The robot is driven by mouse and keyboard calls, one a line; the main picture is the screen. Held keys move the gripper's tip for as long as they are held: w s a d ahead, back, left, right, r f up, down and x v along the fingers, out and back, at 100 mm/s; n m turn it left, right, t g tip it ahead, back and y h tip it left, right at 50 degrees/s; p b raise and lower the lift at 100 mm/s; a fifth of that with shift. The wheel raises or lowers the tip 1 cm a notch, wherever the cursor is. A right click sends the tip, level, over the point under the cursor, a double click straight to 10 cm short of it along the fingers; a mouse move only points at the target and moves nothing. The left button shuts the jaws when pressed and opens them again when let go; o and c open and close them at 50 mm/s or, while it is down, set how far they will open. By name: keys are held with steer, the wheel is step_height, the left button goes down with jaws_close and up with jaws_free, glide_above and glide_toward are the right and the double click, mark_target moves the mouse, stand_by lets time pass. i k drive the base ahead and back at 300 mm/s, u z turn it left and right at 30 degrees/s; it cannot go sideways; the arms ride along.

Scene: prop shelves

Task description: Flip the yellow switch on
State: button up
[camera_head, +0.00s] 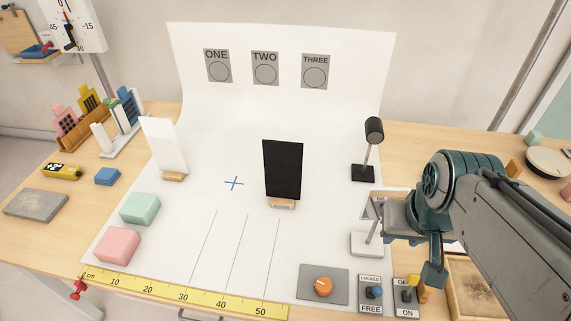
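The yellow switch (409,295) is on a small grey plate at the front right of the table, labelled OFF at its far end and ON at its near end. My gripper (433,275) comes down from the right, its tip just above and beside the yellow switch. It overlaps part of the plate and the OFF label. I cannot tell whether it touches the switch, nor which way the lever is set. Only one finger shows clearly, so the opening between the fingers is hidden.
A blue switch (375,292) marked LOCKED and FREE stands just left, then an orange knob (323,287). A white stand (367,243) is close behind my gripper. A wooden tray (480,290) lies to the right. A black panel (282,170) stands mid-table.

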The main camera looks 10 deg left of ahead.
mark_target(413, 280)
steer(key=u, duration=0.05)
steer(key=k, duration=1)
steer(key=z, duration=0.75)
steer(key=i, duration=0.8)
steer(key=u, duration=0.7)
